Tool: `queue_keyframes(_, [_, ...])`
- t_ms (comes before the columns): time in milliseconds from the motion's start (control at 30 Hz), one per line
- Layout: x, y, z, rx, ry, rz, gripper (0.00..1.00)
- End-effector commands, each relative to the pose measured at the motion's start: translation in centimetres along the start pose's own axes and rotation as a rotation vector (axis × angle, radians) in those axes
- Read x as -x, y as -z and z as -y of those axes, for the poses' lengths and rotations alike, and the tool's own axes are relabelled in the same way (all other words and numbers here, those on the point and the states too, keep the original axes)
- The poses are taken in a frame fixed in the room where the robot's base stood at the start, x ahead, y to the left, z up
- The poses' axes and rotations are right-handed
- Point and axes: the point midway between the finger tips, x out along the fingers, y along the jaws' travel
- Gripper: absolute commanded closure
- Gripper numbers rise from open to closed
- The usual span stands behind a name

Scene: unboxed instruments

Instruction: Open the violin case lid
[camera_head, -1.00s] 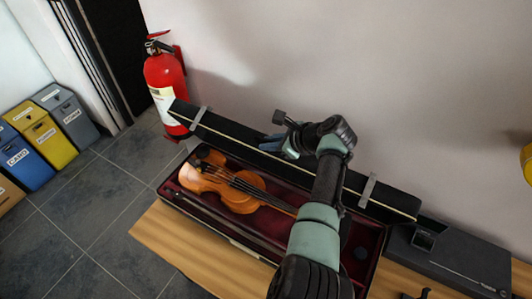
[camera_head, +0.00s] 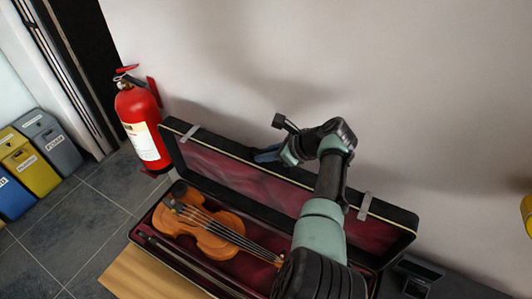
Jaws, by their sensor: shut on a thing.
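The violin case (camera_head: 118,236) lies on a wooden table along the wall, with a dark red lining. Its black lid (camera_head: 222,165) stands raised at the back, its lining facing me, with two grey latches on its edge. A violin (camera_head: 205,227) and a bow lie inside the case. My gripper (camera_head: 266,154) is at the middle of the lid's upper edge, shut on the lid. The fingertips are partly hidden by the wrist. My arm covers the right part of the case.
A red fire extinguisher (camera_head: 141,122) stands at the left against the wall. Grey, yellow and blue bins (camera_head: 25,165) stand at the far left. A dark case (camera_head: 432,277) lies to the right of the violin case. The wall is close behind the lid.

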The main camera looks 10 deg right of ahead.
Motion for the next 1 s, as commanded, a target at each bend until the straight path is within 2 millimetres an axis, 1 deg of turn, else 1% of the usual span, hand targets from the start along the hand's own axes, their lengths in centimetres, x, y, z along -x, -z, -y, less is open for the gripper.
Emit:
queue_keyframes(333, [-0.06,0.03,-0.07,0.002,-0.002,-0.002,1.00])
queue_keyframes(367, [-0.06,0.03,-0.07,0.002,-0.002,-0.001,0.82])
queue_keyframes(500, [-0.05,0.02,-0.06,0.001,-0.002,-0.001,0.57])
queue_keyframes(533, [-0.05,0.02,-0.06,0.001,-0.002,-0.001,0.54])
queue_keyframes(867, [0.07,-0.01,-0.03,0.001,-0.001,0.000,0.54])
queue_keyframes(1000, [0.84,0.00,0.03,0.001,0.001,0.000,0.54])
